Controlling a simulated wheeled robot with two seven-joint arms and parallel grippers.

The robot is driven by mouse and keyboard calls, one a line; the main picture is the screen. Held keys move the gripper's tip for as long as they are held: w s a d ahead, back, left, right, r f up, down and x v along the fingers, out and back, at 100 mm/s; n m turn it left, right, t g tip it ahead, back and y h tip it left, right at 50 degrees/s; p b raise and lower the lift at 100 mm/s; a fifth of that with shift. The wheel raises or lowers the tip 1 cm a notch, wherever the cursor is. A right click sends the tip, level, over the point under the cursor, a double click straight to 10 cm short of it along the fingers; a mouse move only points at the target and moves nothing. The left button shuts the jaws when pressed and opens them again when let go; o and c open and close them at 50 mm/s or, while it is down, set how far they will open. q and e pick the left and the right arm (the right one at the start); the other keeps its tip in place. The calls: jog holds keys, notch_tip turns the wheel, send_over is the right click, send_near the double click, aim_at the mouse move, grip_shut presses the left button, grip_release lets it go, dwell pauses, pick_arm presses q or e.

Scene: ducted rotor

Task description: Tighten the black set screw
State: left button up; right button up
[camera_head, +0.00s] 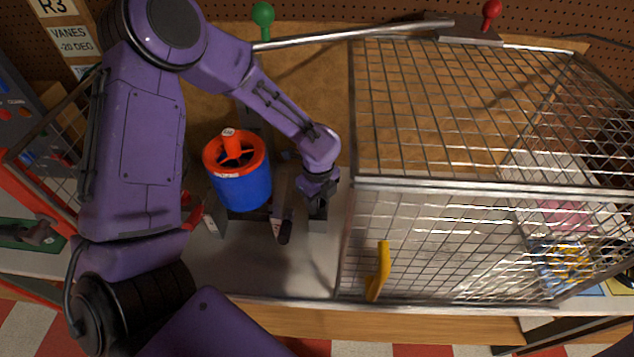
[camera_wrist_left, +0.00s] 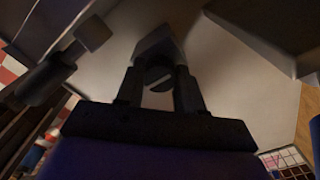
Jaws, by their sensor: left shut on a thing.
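My left gripper (camera_head: 318,207) reaches down from the left arm to a small grey block (camera_head: 318,226) on the pale bench, right of the ducted rotor. In the left wrist view the two black fingers (camera_wrist_left: 159,88) are shut on the black set screw (camera_wrist_left: 158,78). The screw has a round head with a light slot across it and sits against the grey block (camera_wrist_left: 156,43). In the head view the gripper hides the screw. The ducted rotor (camera_head: 243,188) is a blue cylinder with an orange-red rim and hub, held on a stand. My right gripper is in neither view.
A wire cage (camera_head: 450,180) with a yellow handle (camera_head: 378,272) stands close on the right. A black-handled part (camera_head: 284,232) sticks out just left of the gripper. Green (camera_head: 263,14) and red (camera_head: 491,9) knobs are at the back. Bare bench lies in front.

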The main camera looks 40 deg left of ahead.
pick_arm(q)
jog(key=shift+s+d+f, duration=0.1)
jog(key=shift+s, duration=0.05)
dwell(0.3)
jog(key=o, duration=0.9)
jog(key=shift+c, duration=0.2)
jog(key=shift+o, duration=0.9)
jog(key=shift+d, duration=0.1)
